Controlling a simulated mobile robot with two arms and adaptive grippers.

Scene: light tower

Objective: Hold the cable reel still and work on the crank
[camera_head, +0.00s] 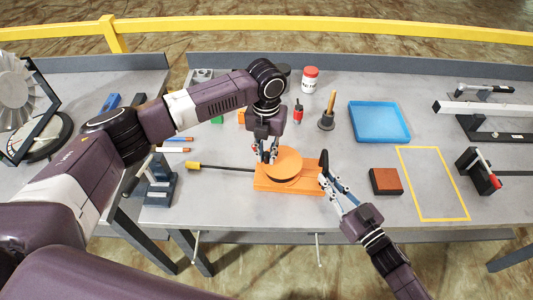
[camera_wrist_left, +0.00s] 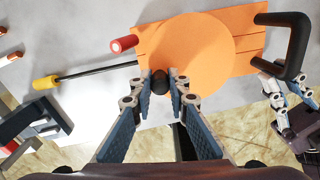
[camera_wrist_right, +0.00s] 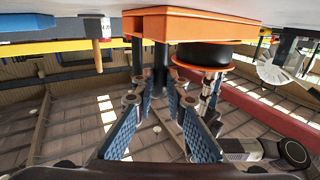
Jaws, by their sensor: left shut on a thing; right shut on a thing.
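The orange cable reel (camera_head: 284,165) has a round disc on a flat base (camera_head: 300,186) on the table. A black rod with a yellow end (camera_head: 194,166) runs leftward from it. My left gripper (camera_head: 269,157) is shut on a black knob (camera_wrist_left: 160,81) at the disc's near-left edge in the left wrist view. My right gripper (camera_head: 325,178) is shut on the black U-shaped handle (camera_wrist_left: 291,43) at the base's right end. A red cylinder (camera_wrist_left: 123,43) shows beside the base. The left gripper hides part of the disc in the head view.
A brown-orange block (camera_head: 386,181) and a yellow taped rectangle (camera_head: 432,183) lie to the right. A blue tray (camera_head: 379,122), a white jar (camera_head: 310,80) and a wooden-handled tool (camera_head: 327,112) stand behind. A grey stand (camera_head: 160,182) is at left.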

